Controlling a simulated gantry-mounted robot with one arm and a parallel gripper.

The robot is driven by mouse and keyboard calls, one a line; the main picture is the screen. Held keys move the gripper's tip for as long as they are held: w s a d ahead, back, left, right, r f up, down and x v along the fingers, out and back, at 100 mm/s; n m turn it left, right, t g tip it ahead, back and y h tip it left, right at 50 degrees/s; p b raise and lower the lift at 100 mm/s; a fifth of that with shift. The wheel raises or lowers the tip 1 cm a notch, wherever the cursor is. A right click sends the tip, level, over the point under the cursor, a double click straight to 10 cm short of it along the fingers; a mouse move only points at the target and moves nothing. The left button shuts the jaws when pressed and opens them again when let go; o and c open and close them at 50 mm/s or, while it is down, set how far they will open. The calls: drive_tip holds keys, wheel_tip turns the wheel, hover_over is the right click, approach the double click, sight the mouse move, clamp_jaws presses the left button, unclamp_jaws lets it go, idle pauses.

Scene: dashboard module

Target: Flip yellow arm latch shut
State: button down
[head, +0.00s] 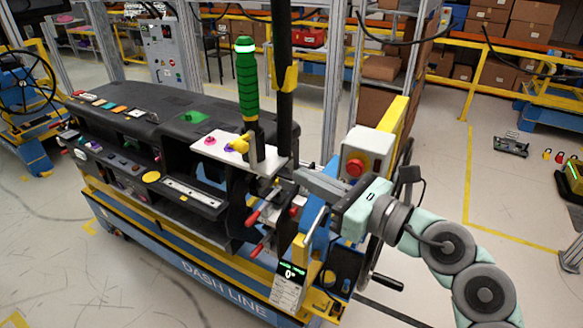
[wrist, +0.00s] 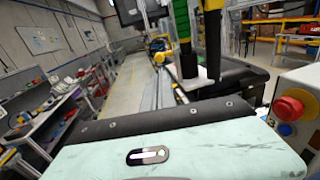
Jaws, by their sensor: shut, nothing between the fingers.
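A bit of yellow on the dark post also shows at the top of the wrist view (wrist: 213,4). My gripper (head: 300,181) is shut and empty, below and right of that piece and apart from it, low beside the white plate. In the wrist view the mint housing fills the bottom and the fingertips are hidden.
A red stop button (head: 355,167) on a grey box is close beside my wrist. Red-tipped levers (head: 253,218) stick out below. The black dashboard (head: 120,105) extends left.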

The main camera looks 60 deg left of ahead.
sight(245, 149)
drive_tip(key=p+x, duration=0.2)
drive_tip(key=x, duration=0.9)
drive_tip(key=shift+s+a, duration=0.15)
drive_tip(key=shift+s, duration=0.05)
drive_tip(key=shift+s+a, duration=0.15)
drive_tip(key=shift+a, duration=0.4)
drive_tip(key=shift+s+a, duration=0.1)
